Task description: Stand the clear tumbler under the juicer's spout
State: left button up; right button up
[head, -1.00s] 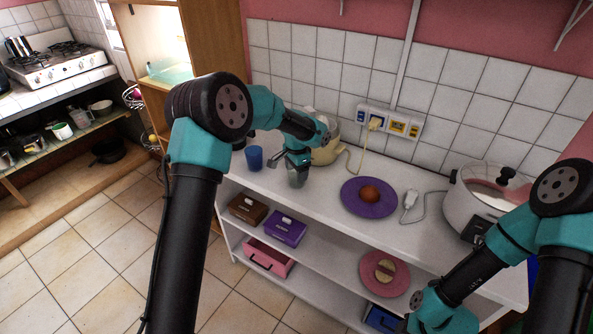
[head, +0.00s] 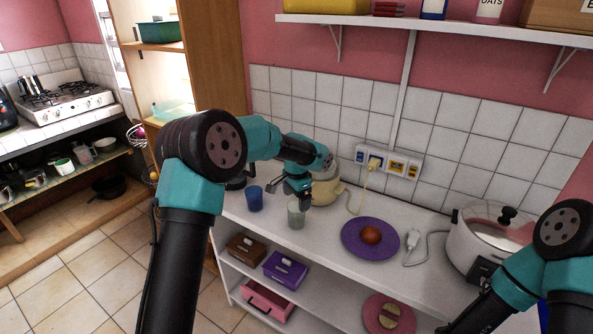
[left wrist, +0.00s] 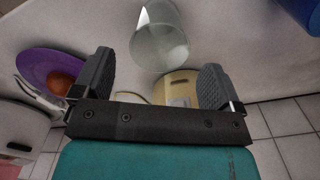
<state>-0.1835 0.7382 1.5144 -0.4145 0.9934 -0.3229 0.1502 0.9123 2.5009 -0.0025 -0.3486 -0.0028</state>
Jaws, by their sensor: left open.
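The clear tumbler (head: 296,215) stands upright on the white counter, in front of the cream juicer (head: 326,191). My left gripper (head: 292,196) is open and empty just above the tumbler. In the left wrist view the tumbler (left wrist: 160,42) shows beyond and between the open fingers of my left gripper (left wrist: 156,62), apart from both. The cream juicer (left wrist: 177,86) shows there partly behind the gripper's bar. My left arm covers part of the juicer in the head view. The spout is hidden, so I cannot tell whether the tumbler is under it. My right gripper is out of view.
A blue cup (head: 255,199) stands left of the tumbler. A purple plate (head: 358,249) with a reddish-brown ball (head: 371,235) lies to the right, then a white cooker (head: 478,245). A tiled wall closes the back. Drawers and a pink plate (head: 376,317) sit on the shelf below.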

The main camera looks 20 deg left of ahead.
pick_arm(q)
notch_tip(320, 180, up, 11)
jog(key=shift+r, duration=0.2)
jog(key=shift+f, duration=0.1)
